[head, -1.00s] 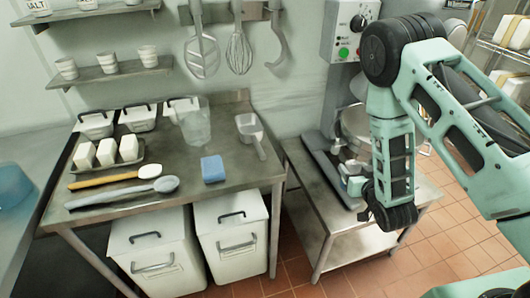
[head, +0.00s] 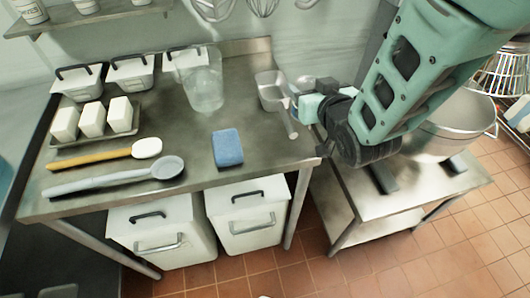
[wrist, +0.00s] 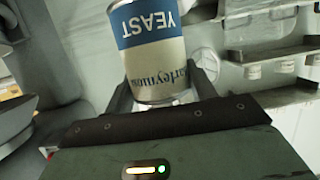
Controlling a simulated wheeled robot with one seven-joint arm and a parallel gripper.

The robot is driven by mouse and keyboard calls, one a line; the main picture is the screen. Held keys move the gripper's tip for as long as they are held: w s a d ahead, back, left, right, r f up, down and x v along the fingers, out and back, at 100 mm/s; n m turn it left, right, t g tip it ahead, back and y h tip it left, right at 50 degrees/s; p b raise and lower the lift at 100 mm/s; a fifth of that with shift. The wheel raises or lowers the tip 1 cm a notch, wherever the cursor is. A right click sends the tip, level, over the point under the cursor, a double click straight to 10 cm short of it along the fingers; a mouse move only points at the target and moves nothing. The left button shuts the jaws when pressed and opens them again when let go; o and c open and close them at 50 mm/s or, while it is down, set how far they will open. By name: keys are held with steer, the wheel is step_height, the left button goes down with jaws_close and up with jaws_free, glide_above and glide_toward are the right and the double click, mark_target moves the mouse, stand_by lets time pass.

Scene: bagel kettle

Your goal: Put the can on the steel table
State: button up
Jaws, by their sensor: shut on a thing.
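The can, with a blue and cream label reading YEAST, is between the two fingers of my gripper (wrist: 160,92) in the wrist view; the can (wrist: 151,55) appears upside down there. My gripper is shut on it. In the head view my gripper (head: 298,102) is at the right edge of the steel table (head: 195,130), beside the metal scoop. My wrist and arm largely hide the can there, and I cannot tell its height above the table.
A blue sponge (head: 227,148), a metal scoop (head: 272,92), a clear pitcher (head: 203,88), spoons and lidded tubs occupy the steel table. Bare steel shows around the sponge and at the front right. A lower stand (head: 425,190) with a large bowl (head: 455,125) is at the right.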

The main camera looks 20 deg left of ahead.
steer(key=s+a+r+n+g+y, duration=0.2)
steer(key=s+a+r, duration=0.1)
steer(key=s+a, duration=0.45)
steer(key=f, duration=1)
steer(key=shift+a, duration=0.3)
steer(key=o, duration=1.1)
steer(key=shift+f, duration=0.1)
